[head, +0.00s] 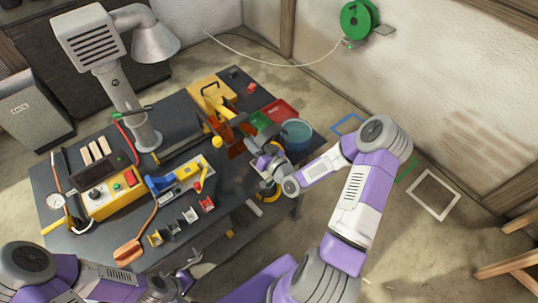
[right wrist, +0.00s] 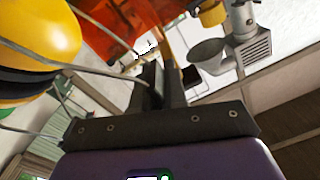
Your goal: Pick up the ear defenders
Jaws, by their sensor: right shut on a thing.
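The ear defenders (head: 268,191) show as yellow and dark parts just below my right gripper (head: 264,168) in the head view, by the table's right edge. In the right wrist view a large yellow cup with a black cushion (right wrist: 35,45) fills the upper left, and thin wires run from it towards the fingers. My right gripper (right wrist: 165,88) is shut on the ear defenders; the exact grip point is hard to see. I cannot tell whether they touch the table. My left gripper (head: 186,280) is in front of the table's near edge, with nothing visible in it.
The dark table (head: 235,180) holds a yellow control box (head: 115,195), a blue-handled tool (head: 160,184), a blue round tub (head: 297,134), a red bin (head: 281,111) and an orange-handled paddle (head: 128,251). A grey extraction hood (head: 155,42) rises at the back left.

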